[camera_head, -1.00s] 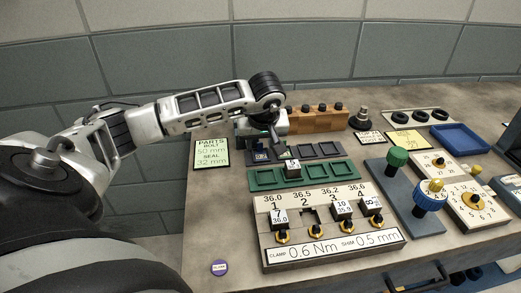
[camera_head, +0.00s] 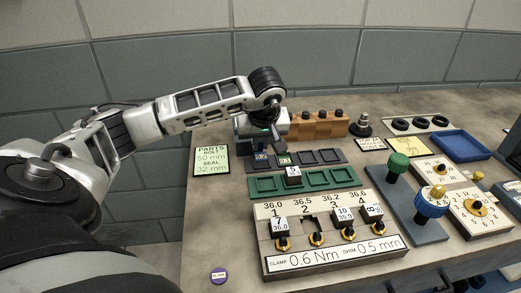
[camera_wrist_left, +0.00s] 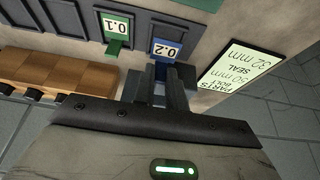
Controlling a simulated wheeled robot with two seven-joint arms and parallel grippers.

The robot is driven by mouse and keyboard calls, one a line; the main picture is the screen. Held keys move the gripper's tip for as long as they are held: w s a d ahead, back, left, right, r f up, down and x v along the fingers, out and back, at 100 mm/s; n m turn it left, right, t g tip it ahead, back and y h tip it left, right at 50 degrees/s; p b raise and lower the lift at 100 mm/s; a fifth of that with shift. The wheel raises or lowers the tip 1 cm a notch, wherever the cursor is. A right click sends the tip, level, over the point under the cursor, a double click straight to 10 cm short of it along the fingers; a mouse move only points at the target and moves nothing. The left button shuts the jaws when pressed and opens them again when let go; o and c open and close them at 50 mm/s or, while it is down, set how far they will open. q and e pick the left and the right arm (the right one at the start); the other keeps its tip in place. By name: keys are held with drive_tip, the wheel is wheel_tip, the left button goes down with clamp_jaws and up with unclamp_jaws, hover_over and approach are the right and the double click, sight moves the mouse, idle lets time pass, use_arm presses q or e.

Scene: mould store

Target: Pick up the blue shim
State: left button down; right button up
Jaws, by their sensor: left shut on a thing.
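The blue shim (camera_wrist_left: 167,49), labelled 0.2, sits at the end of the dark slotted tray (camera_wrist_left: 60,14) in the left wrist view. It also shows small in the head view (camera_head: 261,156). My left gripper (camera_wrist_left: 160,84) is shut on the blue shim's near end. In the head view the left gripper (camera_head: 262,147) is over the tray's left end, its fingers partly hidden by my arm. I cannot tell whether the shim is clear of its slot. A green shim (camera_wrist_left: 117,28), labelled 0.1, lies beside it. My right gripper is not in view.
A wooden block (camera_head: 318,124) with dark knobs stands behind the tray. A green tray (camera_head: 325,179) lies in front, then a numbered clamp panel (camera_head: 335,255). The parts card (camera_head: 212,160) lies left. A blue tray (camera_head: 460,142) stands at right. The front left bench is mostly clear.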

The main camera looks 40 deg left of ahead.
use_arm(q)
drive_tip(key=s+d+r+p, duration=0.1)
drive_tip(key=s+d+r, duration=0.7)
drive_tip(key=d+r, duration=0.2)
drive_tip(key=shift+d+r, duration=0.4)
drive_tip(key=shift+d, duration=0.35)
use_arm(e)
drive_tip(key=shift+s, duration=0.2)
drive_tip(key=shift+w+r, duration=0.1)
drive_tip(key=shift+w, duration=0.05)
